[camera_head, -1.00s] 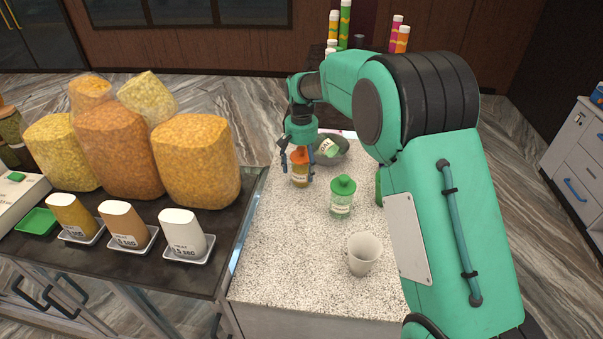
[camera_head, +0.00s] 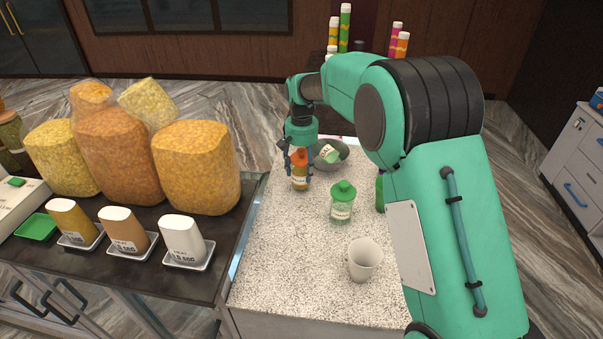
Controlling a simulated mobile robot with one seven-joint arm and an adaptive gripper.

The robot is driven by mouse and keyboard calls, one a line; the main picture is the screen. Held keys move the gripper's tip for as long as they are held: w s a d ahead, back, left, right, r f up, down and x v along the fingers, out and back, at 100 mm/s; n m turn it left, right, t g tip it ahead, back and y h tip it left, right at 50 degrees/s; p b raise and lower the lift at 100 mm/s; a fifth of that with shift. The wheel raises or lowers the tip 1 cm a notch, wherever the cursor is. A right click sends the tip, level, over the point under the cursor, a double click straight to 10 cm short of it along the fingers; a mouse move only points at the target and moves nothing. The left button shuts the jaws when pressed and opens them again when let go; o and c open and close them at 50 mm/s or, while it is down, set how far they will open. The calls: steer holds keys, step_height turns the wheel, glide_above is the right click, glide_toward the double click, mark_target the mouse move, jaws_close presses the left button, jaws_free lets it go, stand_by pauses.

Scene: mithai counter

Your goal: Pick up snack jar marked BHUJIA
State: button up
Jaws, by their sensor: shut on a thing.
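A small jar with an orange lid (camera_head: 300,182) stands at the back left of the speckled counter (camera_head: 300,260). Its label is too small to read here. My gripper (camera_head: 300,160) points down from above and is shut on this jar near its lid. The jar looks upright; I cannot tell whether its base touches the counter. A second jar with a green lid (camera_head: 342,202) stands apart, to the right and nearer.
A grey bowl (camera_head: 338,165) holding a green-labelled item is just right of my gripper. A white cup (camera_head: 364,260) stands at the front. A green object (camera_head: 379,192) is partly hidden by my arm. Large snack bags (camera_head: 196,170) fill the dark left counter.

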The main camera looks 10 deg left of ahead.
mark_target(302, 150)
step_height(302, 150, up, 8)
steer(key=shift+r, duration=0.25)
